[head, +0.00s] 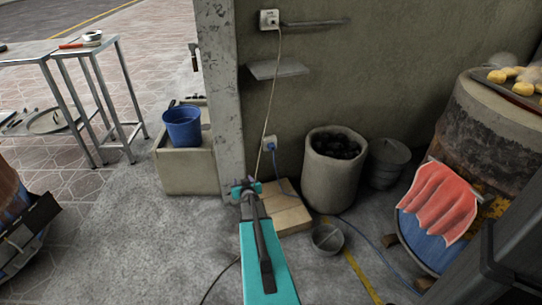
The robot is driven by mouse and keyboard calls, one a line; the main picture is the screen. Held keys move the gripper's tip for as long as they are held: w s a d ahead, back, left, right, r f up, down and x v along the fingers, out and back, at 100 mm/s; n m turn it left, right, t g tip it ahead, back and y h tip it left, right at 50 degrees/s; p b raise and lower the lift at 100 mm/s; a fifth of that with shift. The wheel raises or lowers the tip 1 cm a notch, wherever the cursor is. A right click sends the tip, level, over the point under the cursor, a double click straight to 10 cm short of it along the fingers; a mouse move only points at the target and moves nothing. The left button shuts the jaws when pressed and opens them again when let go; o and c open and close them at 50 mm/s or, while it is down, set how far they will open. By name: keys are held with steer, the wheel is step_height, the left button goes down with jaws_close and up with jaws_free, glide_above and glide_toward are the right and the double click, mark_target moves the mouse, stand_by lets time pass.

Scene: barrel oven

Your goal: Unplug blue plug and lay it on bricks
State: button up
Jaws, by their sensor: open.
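The blue plug (269,144) sits at a low white outlet on the wall, just left of the coal bin. A cord runs down from it behind the bricks. The bricks (290,221) form a low, flat tan stack on the floor against the wall, below the plug. My gripper (245,184) is open, at the end of my teal arm. In the picture it is below and left of the plug and overlaps the left edge of the bricks. It appears apart from the plug, and I see nothing held. Its fingers are small and hard to make out.
A concrete pillar (220,90) stands left of the outlet. A coal-filled bin (316,180) is right of it. A pale cord hangs from an upper outlet (269,19) past a wall shelf (278,70). A small bucket (327,239) and a blue cable lie on the floor.

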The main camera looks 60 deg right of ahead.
steer(key=s+d+r+t+h+b, duration=0.1)
steer(key=s+d+b, duration=0.1)
steer(key=d, duration=0.3)
steer(key=s+d+r+t+b, duration=0.1)
steer(key=d+b, duration=0.1)
steer(key=d, duration=0.3)
steer(key=n+t+b, duration=0.1)
steer(key=t+b, duration=0.2)
steer(key=b, duration=0.2)
glide_toward(273, 148)
steer(key=w, duration=0.1)
steer(key=shift+f+h, duration=0.25)
steer(key=shift+h, duration=0.05)
steer(key=shift+w, duration=0.15)
steer(key=shift+b+x, duration=0.75)
steer(key=shift+x, duration=1.7)
steer(key=shift+w+d+p, duration=0.25)
steer(key=shift+d+p, duration=0.05)
steer(key=shift+p+x, duration=0.9)
steer(key=shift+x, duration=0.7)
steer(key=shift+p, duration=0.95)
